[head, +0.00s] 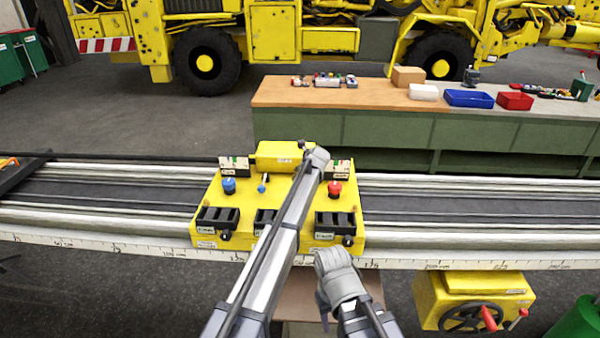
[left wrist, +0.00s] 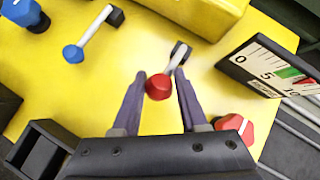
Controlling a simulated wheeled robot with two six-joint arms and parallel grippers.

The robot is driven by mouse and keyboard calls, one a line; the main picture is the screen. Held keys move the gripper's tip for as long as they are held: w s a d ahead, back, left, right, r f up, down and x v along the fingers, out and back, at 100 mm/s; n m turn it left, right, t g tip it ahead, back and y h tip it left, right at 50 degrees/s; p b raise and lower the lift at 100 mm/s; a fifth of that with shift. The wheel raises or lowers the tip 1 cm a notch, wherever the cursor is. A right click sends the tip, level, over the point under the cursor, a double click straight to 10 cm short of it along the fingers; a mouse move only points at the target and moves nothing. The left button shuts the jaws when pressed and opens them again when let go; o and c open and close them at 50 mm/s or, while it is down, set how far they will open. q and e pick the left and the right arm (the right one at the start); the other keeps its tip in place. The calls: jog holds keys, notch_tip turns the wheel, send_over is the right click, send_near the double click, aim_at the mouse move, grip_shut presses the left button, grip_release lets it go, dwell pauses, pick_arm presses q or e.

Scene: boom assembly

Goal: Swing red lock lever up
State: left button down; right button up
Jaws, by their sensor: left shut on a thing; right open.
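The red lock lever (left wrist: 160,86) shows in the left wrist view. It has a red knob, a short silver shaft and a black pivot behind the knob. My left gripper (left wrist: 159,92) has its two fingers on either side of the red knob and is shut on it. The shaft slants up and right from the knob to the pivot. In the head view my left arm covers the lever and the left gripper's fingers. My right gripper (head: 340,280) is open, in front of the yellow carriage's (head: 207,200) front edge near the rail scale, apart from the lever.
A blue-knobbed lever (left wrist: 74,53) and a red round knob (left wrist: 247,129) flank the red lever. A dial plate (left wrist: 268,68) stands to its right. Black open boxes (head: 218,220) line the carriage front. A long rail (head: 450,238) runs sideways. A workbench (head: 370,95) stands behind.

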pick_arm(q)
jog(key=shift+w+r+g+p, duration=0.3)
jog(key=shift+r+g+p, duration=0.1)
jog(key=shift+g+p, duration=0.35)
jog(key=shift+c, duration=2.2)
grip_release()
jog(key=p+v, duration=0.6)
jog(key=v, duration=0.1)
jog(key=shift+s+r, duration=0.25)
jog(key=shift+r, duration=0.05)
